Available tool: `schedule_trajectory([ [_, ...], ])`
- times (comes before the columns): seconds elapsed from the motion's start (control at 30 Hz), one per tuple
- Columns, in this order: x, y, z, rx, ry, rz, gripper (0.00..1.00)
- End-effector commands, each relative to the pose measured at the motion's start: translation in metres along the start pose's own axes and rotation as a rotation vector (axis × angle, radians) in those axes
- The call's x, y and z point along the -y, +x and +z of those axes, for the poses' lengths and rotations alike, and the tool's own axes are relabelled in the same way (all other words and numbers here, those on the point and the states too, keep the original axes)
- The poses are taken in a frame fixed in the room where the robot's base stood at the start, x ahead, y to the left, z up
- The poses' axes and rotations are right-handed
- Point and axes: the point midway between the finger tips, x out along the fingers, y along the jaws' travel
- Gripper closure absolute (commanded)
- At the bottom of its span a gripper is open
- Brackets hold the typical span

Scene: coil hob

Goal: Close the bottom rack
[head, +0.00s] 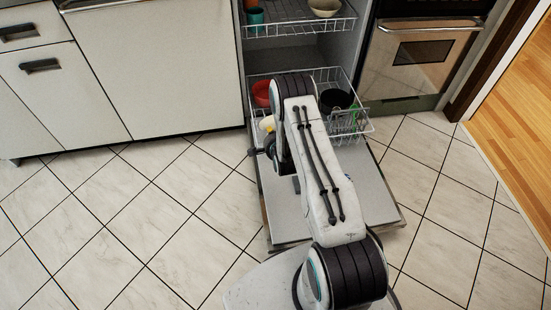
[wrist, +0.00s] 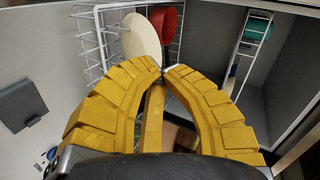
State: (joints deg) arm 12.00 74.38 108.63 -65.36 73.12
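The bottom rack (head: 364,112) of the dishwasher is a white wire basket, pulled out over the lowered door (head: 375,200). It holds a red bowl (head: 262,93) and a dark pot (head: 335,100). In the wrist view my gripper (wrist: 163,71) has yellow fingers whose tips come together. The bottom rack's wires (wrist: 92,42) show beyond and left of them, with a pale plate (wrist: 140,38) and the red bowl (wrist: 165,22). I cannot tell whether the fingertips touch the rack.
The upper rack (head: 290,28) holds a teal cup (head: 255,16) and a pale bowl (head: 324,6). White cabinets (head: 60,85) stand left and an oven (head: 420,60) stands right. Tiled floor is clear on both sides of the door.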

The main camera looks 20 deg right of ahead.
Motion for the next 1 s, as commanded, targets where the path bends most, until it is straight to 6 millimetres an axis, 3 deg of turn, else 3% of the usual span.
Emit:
schedule_trajectory([
  [0.03, -0.038, 0.011, 0.007, -0.011, 0.042, -0.012, 1.0],
  [0.1, -0.067, 0.016, 0.011, -0.026, 0.098, -0.042, 1.0],
  [0.23, -0.113, 0.02, 0.018, -0.046, 0.185, -0.09, 1.0],
  [0.4, -0.152, 0.018, 0.025, -0.062, 0.264, -0.138, 1.0],
  [0.67, -0.174, 0.018, 0.028, -0.07, 0.311, -0.171, 1.0],
  [1.0, -0.173, 0.047, 0.026, -0.071, 0.312, -0.174, 1.0],
])
